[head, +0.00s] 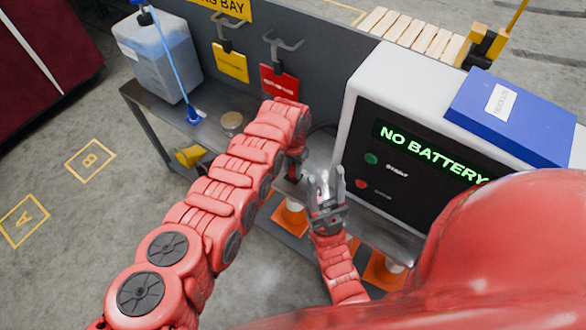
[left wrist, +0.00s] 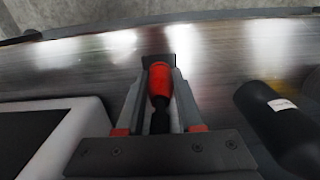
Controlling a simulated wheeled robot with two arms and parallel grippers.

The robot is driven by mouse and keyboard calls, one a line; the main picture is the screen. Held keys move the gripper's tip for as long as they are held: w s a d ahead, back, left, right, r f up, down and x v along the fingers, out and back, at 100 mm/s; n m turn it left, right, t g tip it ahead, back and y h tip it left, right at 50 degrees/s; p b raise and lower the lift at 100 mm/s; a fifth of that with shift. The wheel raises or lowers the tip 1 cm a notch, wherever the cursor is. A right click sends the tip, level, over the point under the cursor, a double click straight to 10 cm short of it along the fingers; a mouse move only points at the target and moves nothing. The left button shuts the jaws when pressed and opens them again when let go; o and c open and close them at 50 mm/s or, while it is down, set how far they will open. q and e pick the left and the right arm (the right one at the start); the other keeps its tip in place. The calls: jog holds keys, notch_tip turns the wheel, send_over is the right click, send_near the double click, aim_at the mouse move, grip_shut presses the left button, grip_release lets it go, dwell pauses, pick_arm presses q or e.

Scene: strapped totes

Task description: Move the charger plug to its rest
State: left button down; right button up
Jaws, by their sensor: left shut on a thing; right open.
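My left gripper (head: 294,174) reaches down over the metal bench, left of the charger, partly hidden by its own arm in the head view. In the left wrist view my left gripper (left wrist: 159,80) is shut on the charger plug, a red body (left wrist: 160,82) with a black lower part. The plug is not clearly visible in the head view. A dark block shows at the fingertips; I cannot tell whether it is part of the plug. My right gripper (head: 326,182) is open and empty in front of the bench, fingers upward. I cannot identify the plug's rest.
The white charger (head: 355,95) reads "NO BATTERY" and carries a blue box (head: 515,115). Hooks with a yellow tag (head: 231,62) and a red tag (head: 279,83) hang on the back panel. A black cylinder (left wrist: 280,120) lies right of my left gripper. Orange cones (head: 290,217) stand below.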

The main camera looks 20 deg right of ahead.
pick_arm(q)
jog(key=shift+f+b, duration=0.35)
jog(key=shift+f, duration=0.05)
jog(key=shift+c, duration=2.3)
grip_release()
notch_tip(320, 180, up, 6)
jog(key=shift+w+r+p, duration=0.1)
jog(key=shift+p, duration=0.8)
notch_tip(320, 180, up, 11)
jog(key=b, duration=0.1)
jog(key=shift+r, duration=0.15)
